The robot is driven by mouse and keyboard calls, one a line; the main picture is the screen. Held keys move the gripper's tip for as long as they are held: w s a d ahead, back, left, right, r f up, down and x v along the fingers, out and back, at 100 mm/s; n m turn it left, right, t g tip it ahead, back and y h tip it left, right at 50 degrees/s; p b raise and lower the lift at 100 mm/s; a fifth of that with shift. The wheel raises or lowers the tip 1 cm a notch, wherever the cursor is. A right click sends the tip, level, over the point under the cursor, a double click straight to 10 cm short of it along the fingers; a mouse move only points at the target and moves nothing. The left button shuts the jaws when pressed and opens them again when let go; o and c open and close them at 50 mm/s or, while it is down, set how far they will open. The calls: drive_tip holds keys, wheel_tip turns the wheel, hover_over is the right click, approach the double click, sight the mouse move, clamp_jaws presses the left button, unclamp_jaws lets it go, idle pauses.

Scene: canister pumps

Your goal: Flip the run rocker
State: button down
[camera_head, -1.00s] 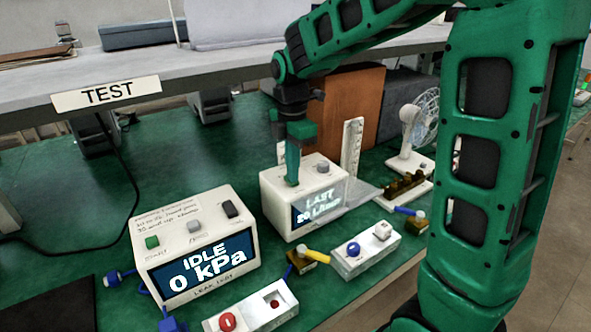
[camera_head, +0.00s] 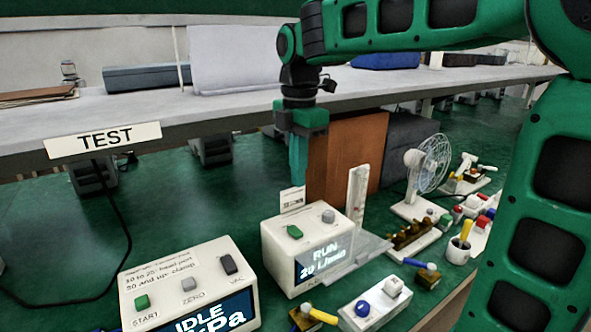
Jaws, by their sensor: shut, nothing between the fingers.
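The white flow box (camera_head: 276,250) stands in the middle of the green bench, its display (camera_head: 320,262) reading "RUN 20 L/min". On its top are a green rocker (camera_head: 294,232) and a grey knob (camera_head: 328,216). The rocker's tilt is too small to tell. My gripper (camera_head: 298,180) is shut and empty, pointing down. It appears above the box top in the picture, apart from the rocker. A small label card (camera_head: 292,198) stands at the back of the box.
A white leak-test box (camera_head: 140,288) with a green button, grey button and black rocker stands front left. A ruler-like upright (camera_head: 357,200), a fan (camera_head: 428,165) and a brown block (camera_head: 345,160) stand near the flow box. The shelf edge (camera_head: 220,118) runs behind my gripper.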

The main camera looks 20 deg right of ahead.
sight(298, 231)
drive_tip(key=shift+s+r, duration=0.1)
drive_tip(key=shift+r, duration=0.35)
drive_tip(key=shift+w+d+r, duration=0.1)
drive_tip(key=shift+w+d, duration=0.15)
drive_tip(key=shift+w, duration=0.2)
idle(0.8)
wheel_tip(298, 231, down, 14)
drive_tip(key=shift+s+f, duration=0.1)
idle(0.6)
